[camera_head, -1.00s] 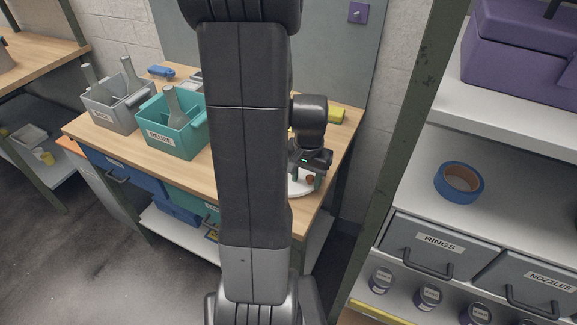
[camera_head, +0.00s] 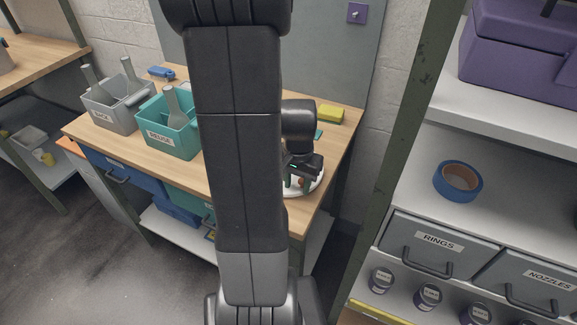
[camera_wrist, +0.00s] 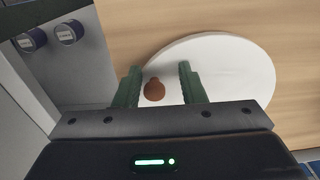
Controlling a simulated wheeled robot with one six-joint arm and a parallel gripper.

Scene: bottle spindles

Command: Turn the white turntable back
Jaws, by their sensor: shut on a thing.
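The white turntable (camera_wrist: 235,75) is a flat round disc on the wooden bench top. In the head view its right edge (camera_head: 318,184) shows at the bench's front right, and my arm hides part of it. A small reddish-brown knob (camera_wrist: 154,90) sits near the disc's left edge in the wrist view. My gripper (camera_wrist: 160,68) is low over the disc, its two green fingers on either side of the knob, shut on it. In the head view my gripper (camera_head: 299,181) also shows at the disc, beside the arm.
A yellow sponge-like block (camera_head: 330,114) lies behind the turntable. A shelf with blue tape (camera_head: 446,183) and grey drawers is at the right.

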